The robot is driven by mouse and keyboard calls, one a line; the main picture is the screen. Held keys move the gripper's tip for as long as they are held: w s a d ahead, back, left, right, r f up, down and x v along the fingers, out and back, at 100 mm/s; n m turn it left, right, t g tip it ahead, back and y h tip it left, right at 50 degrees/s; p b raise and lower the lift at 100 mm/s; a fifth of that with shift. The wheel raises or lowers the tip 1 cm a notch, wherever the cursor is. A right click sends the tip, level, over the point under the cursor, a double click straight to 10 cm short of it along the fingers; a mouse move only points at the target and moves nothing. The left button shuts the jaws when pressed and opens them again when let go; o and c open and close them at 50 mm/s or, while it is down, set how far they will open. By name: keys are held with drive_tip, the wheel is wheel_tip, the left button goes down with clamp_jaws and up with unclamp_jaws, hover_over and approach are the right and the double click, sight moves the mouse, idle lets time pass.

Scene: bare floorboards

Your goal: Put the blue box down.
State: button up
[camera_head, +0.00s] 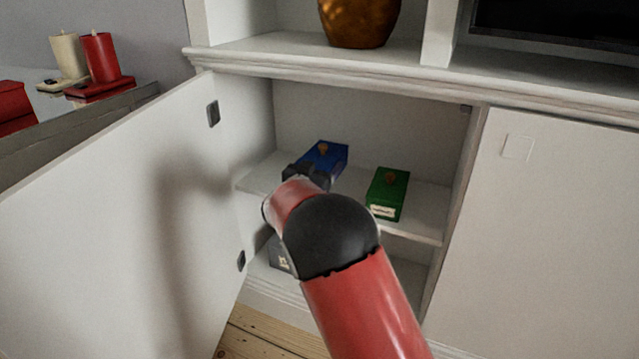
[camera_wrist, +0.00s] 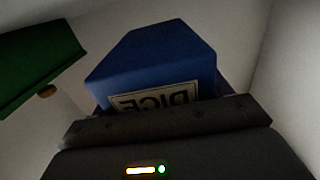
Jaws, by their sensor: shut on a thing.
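The blue box (camera_head: 324,158) is inside the open cabinet, at or just above the left part of the middle shelf (camera_head: 262,172). I cannot tell whether it touches the shelf. My gripper (camera_head: 306,174) reaches in from the front and is shut on the near end of the box. The gripper covers the box's near end.
A green box (camera_head: 388,194) sits on the shelf to the right. The open white door (camera_head: 120,220) stands left of my arm. A dark box (camera_head: 278,256) is partly hidden on the lower level. A copper vase (camera_head: 358,22) stands above.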

drive_tip(key=shift+f+b, duration=0.35)
drive_tip(key=shift+f, duration=1.8)
drive_tip(key=o, duration=1)
drive_tip(key=shift+f, duration=0.15)
